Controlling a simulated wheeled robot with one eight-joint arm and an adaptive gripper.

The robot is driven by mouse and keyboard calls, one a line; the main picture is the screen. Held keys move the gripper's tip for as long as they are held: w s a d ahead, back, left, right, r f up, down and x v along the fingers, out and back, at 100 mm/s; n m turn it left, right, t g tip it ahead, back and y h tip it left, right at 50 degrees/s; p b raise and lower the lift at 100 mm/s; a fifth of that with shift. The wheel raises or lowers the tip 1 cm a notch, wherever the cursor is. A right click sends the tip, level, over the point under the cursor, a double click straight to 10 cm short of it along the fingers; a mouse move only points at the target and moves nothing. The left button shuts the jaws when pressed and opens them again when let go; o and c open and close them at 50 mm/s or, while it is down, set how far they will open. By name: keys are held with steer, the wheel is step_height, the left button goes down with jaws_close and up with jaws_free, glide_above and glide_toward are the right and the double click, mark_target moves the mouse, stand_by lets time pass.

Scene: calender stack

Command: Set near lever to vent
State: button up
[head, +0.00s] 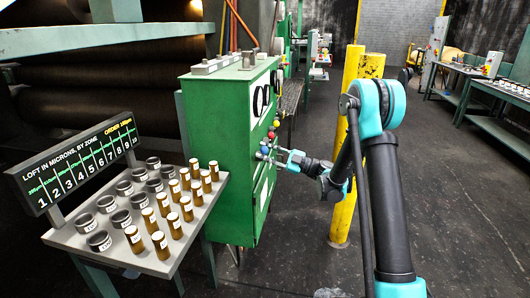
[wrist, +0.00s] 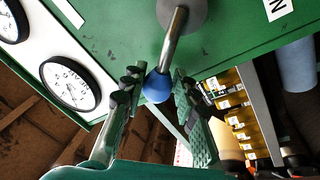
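The near lever is a metal rod ending in a blue ball knob (wrist: 157,87), on the green cabinet (head: 228,130). In the wrist view its rod (wrist: 174,38) rises from a round grey boss, tilted slightly. The blue knob also shows in the head view (head: 265,150). My gripper (wrist: 155,90) has its two fingers on either side of the knob, with a small gap visible at the right finger; firm contact cannot be told. In the head view my gripper (head: 272,157) is at the cabinet's front face. A white label (wrist: 278,8) shows only "N"; the vent mark cannot be read.
A red knob (head: 271,135) and other coloured knobs sit close beyond the blue one. Round gauges (wrist: 70,83) are on the cabinet. A table (head: 75,238) with cups and brown vials stands left. Yellow posts (head: 343,205) stand behind my arm.

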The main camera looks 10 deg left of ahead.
steer(key=o, duration=0.4)
steer(key=shift+c, duration=0.2)
steer(key=v, duration=1.2)
